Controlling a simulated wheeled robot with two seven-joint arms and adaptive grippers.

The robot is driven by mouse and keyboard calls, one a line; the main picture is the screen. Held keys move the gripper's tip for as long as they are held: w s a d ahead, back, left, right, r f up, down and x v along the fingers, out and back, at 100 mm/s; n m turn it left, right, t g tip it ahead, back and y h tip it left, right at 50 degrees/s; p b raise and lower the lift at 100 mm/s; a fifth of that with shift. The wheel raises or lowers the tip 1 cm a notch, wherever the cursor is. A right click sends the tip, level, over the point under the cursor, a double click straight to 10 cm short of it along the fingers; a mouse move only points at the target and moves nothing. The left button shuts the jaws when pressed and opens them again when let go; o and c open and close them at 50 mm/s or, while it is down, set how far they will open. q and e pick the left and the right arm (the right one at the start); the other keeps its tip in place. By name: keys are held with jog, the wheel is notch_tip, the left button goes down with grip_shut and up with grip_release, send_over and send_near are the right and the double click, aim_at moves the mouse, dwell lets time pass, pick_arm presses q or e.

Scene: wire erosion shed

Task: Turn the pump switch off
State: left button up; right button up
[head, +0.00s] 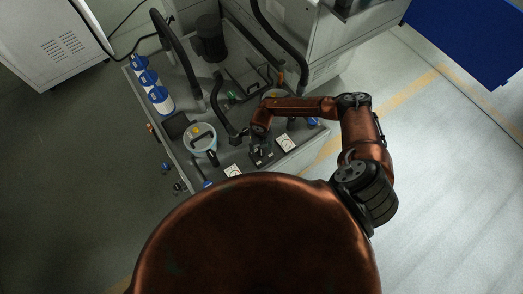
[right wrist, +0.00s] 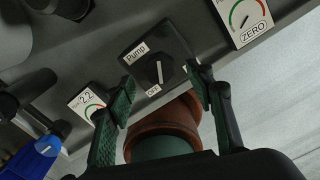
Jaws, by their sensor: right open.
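The pump switch (right wrist: 160,66) shows in the right wrist view as a black plate with a "Pump" label, a dark round knob with a white line, and an "OFF" label below. The line runs nearly upright in the picture, its lower end near "OFF". I cannot tell which end is the pointer. My right gripper (right wrist: 160,97) is open, its two green-padded fingers on either side of the knob in the picture; no contact shows. In the head view my right gripper (head: 262,156) is over the near edge of the grey unit, hiding the switch. My left gripper is not in view.
A "ZERO" gauge (right wrist: 243,18) and a "2.2" gauge (right wrist: 88,103) flank the switch. A blue-handled valve (right wrist: 38,152) is at lower left. On the grey unit are a round lidded pot (head: 200,139), black hoses (head: 180,50) and blue-white bottles (head: 160,98). Floor right is clear.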

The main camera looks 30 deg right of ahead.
aim_at(261, 152)
notch_tip(261, 152, up, 9)
dwell(0.3)
jog(key=shift+a, duration=0.1)
dwell(0.4)
